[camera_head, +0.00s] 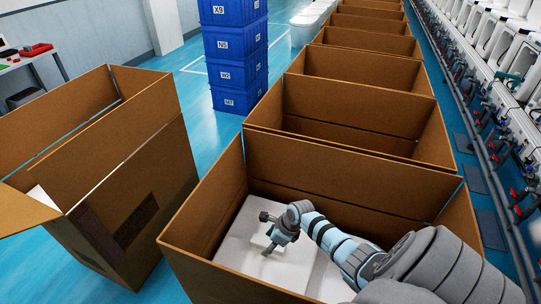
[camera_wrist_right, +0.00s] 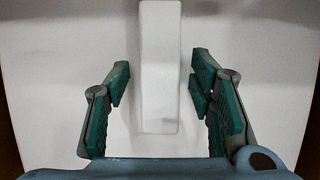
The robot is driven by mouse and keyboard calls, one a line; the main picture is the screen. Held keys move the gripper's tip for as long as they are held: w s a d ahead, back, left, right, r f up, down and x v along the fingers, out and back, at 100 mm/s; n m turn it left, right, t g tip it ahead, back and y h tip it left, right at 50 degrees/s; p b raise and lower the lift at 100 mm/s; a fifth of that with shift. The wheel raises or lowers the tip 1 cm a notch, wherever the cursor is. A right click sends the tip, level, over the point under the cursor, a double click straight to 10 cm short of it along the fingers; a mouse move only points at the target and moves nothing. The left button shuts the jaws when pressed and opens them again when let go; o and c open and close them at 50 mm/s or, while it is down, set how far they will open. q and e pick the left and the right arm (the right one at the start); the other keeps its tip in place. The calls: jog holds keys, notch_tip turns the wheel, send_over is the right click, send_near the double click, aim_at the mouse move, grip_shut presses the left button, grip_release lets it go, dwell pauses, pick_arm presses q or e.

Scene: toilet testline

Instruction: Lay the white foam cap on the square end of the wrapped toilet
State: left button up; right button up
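A white, foam-like slab (camera_head: 236,250) lies inside the nearest cardboard box (camera_head: 205,222). In the right wrist view it shows as a pale surface with a raised white bar (camera_wrist_right: 159,70) running up the middle. My right gripper (camera_head: 268,234) reaches down into this box, over the slab. Its green-padded fingers (camera_wrist_right: 160,85) are open, one on each side of the bar, with a gap on both sides. I cannot make out the wrapped toilet as separate from the white material, and its square end is not identifiable. My left gripper is not in view.
An open box (camera_head: 130,185) stands to the left, with a white thing (camera_head: 42,197) inside. A row of open boxes (camera_head: 358,97) runs back behind the near one. Blue crates (camera_head: 236,70) are stacked behind. Toilets and pipes (camera_head: 490,110) line the right. Blue floor lies clear between boxes.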

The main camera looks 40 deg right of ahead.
jog(key=v, duration=1.2)
jog(key=shift+a, duration=0.1)
